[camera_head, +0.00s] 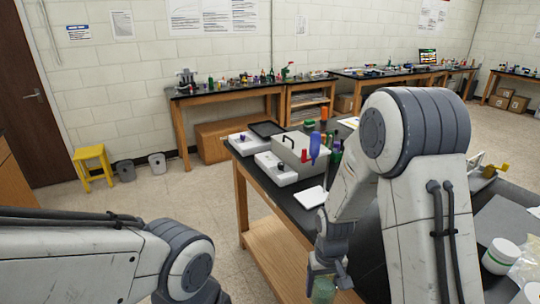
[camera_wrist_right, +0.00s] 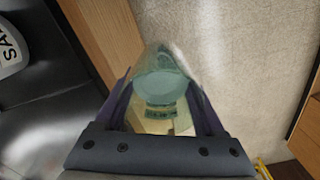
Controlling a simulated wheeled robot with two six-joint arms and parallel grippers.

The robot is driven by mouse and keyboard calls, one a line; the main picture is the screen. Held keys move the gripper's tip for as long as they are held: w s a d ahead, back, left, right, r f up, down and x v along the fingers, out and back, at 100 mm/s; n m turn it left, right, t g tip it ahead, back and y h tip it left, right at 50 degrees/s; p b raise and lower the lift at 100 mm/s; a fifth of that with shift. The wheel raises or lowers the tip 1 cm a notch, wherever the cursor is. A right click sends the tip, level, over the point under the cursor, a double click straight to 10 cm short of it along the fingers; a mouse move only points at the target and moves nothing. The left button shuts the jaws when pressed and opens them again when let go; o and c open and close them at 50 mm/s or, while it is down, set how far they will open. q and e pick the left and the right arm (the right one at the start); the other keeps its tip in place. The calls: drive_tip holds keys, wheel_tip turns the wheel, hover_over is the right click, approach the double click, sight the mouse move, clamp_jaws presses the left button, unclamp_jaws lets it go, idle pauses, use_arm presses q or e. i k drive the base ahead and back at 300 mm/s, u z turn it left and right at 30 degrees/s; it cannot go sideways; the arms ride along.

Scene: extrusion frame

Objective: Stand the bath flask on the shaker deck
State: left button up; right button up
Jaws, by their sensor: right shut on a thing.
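My right gripper (camera_head: 325,277) is low at the bottom of the head view, beside the front side of the dark bench. It is shut on a pale green, see-through flask (camera_head: 323,291). In the right wrist view the flask (camera_wrist_right: 160,78) sits between the two fingers of the gripper (camera_wrist_right: 161,108), with the floor behind it. A dark flat plate (camera_head: 267,129) lies at the bench's far left end; I cannot tell if it is the shaker deck. My left gripper is out of view; only the left arm shows.
The bench (camera_head: 285,203) carries white devices (camera_head: 275,168), a grey box (camera_head: 300,157), a white flat pad (camera_head: 312,197) and upright red and blue items. A white-lidded jar (camera_head: 501,254) stands at the right. My right arm hides part of the bench. Open floor lies left of it.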

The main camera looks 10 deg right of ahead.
sight(268, 130)
drive_tip(key=u, duration=0.5)
drive_tip(key=i, duration=0.4)
drive_tip(key=u, duration=0.8)
drive_tip(key=i, duration=2.35)
drive_tip(key=z, duration=1.35)
drive_tip(key=i, duration=0.7)
drive_tip(key=z, duration=0.5)
